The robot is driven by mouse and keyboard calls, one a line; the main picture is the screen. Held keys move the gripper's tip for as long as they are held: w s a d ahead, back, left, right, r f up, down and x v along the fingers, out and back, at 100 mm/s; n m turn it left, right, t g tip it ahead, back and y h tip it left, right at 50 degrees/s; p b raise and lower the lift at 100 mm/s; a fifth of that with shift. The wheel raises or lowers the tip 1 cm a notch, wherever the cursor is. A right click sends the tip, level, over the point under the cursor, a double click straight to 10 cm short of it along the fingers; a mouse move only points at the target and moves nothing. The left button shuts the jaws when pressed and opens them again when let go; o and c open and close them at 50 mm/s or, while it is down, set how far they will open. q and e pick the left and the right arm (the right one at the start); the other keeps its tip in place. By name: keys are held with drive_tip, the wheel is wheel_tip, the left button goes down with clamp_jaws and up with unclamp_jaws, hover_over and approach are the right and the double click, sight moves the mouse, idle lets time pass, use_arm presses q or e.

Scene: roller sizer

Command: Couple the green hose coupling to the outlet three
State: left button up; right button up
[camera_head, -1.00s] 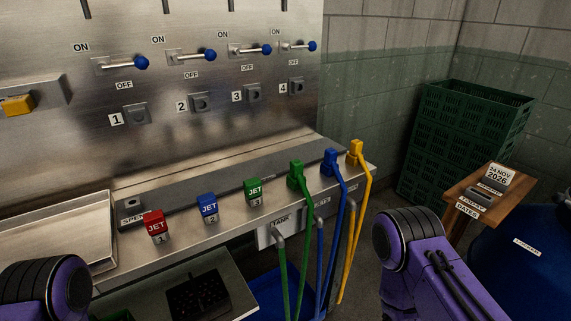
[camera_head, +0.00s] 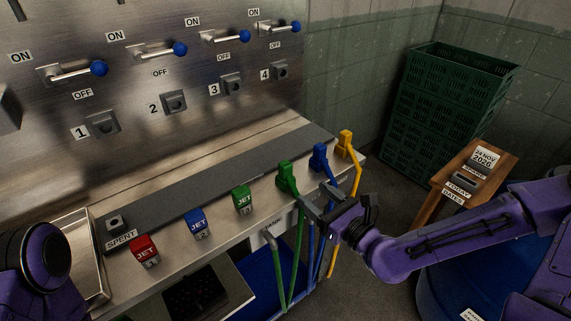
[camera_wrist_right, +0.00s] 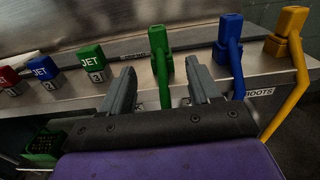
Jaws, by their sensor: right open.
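The green hose coupling (camera_head: 287,177) stands upright on the bench's front ledge, its green hose hanging below. It also shows in the right wrist view (camera_wrist_right: 162,72). Outlet three (camera_head: 232,84) is a grey square socket on the steel panel beside the label 3, with nothing in it. My right gripper (camera_head: 317,196) is open and empty, just in front and to the right of the green coupling. In the right wrist view its fingers point toward the coupling, which appears between them and beyond the tips. My left gripper is out of view; only part of my left arm shows.
Blue (camera_head: 320,158) and yellow (camera_head: 345,144) hose couplings stand close to the right of the green one. Red (camera_head: 145,250), blue (camera_head: 197,222) and green (camera_head: 242,199) JET blocks line the ledge leftward. Lever valves (camera_head: 225,37) project above the outlets. Green crates (camera_head: 395,125) stand at right.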

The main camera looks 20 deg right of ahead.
sight(289, 175)
drive_tip(key=b+x, duration=0.1)
drive_tip(key=x, duration=0.9)
drive_tip(key=shift+w+a+f, duration=0.1)
drive_tip(key=shift+f, duration=0.1)
drive_tip(key=shift+w+a, duration=0.1)
drive_tip(key=shift+w, duration=0.1)
drive_tip(key=shift+s, duration=0.1)
drive_tip(key=shift+c, duration=0.3)
drive_tip(key=c, duration=1)
